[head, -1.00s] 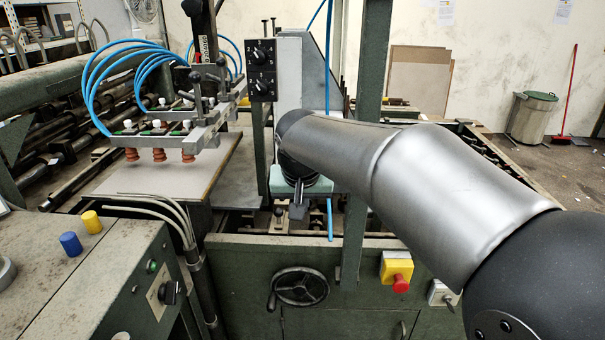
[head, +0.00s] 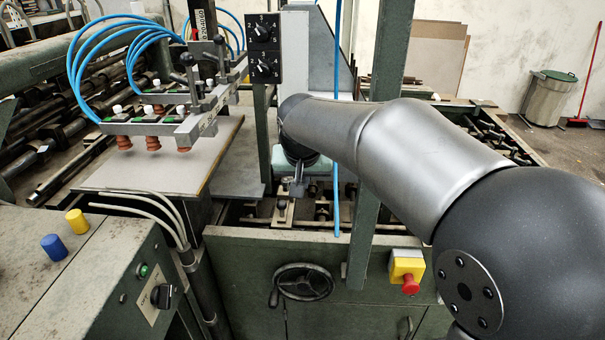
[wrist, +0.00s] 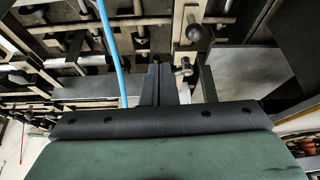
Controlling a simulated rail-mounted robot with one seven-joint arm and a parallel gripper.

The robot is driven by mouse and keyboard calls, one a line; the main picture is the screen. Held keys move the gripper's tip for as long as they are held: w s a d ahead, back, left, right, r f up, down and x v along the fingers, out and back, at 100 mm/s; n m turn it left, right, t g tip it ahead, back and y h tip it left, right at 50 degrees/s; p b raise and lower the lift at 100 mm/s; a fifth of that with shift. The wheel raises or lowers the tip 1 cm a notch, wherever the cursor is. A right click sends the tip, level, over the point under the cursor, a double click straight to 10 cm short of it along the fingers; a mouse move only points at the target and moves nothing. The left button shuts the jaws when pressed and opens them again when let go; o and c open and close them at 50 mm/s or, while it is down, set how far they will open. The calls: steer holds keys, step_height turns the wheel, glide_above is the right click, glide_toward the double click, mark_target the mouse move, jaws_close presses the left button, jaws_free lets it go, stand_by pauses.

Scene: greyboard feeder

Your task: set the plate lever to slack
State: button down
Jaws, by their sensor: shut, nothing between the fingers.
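A small lever with a dark round knob (head: 281,204) stands on a narrow pale plate in the machine bed, left of the green upright; it looks like the plate lever. In the wrist view the knob (wrist: 194,31) shows at the top, right of centre, over its pale plate. I cannot read any slack marking. My gripper (head: 297,187) points down just right of and above the lever in the head view. In the wrist view its dark fingers (wrist: 158,72) are together and empty. They appear apart from the knob.
A blue hose (head: 337,190) hangs just right of my gripper, beside the green upright (head: 377,150). A black dial box (head: 264,48) is above left. A handwheel (head: 303,282) and a red stop button (head: 410,284) are on the front panel. Suction cups (head: 153,143) hang over a board (head: 165,170).

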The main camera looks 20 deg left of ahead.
steer(key=w+a+f+p, duration=0.2)
steer(key=w+f+p, duration=0.1)
steer(key=w+f, duration=0.2)
steer(key=shift+w+f, duration=0.25)
steer(key=shift+w, duration=0.6)
steer(key=shift+w+n, duration=0.2)
steer(key=shift+n, duration=0.1)
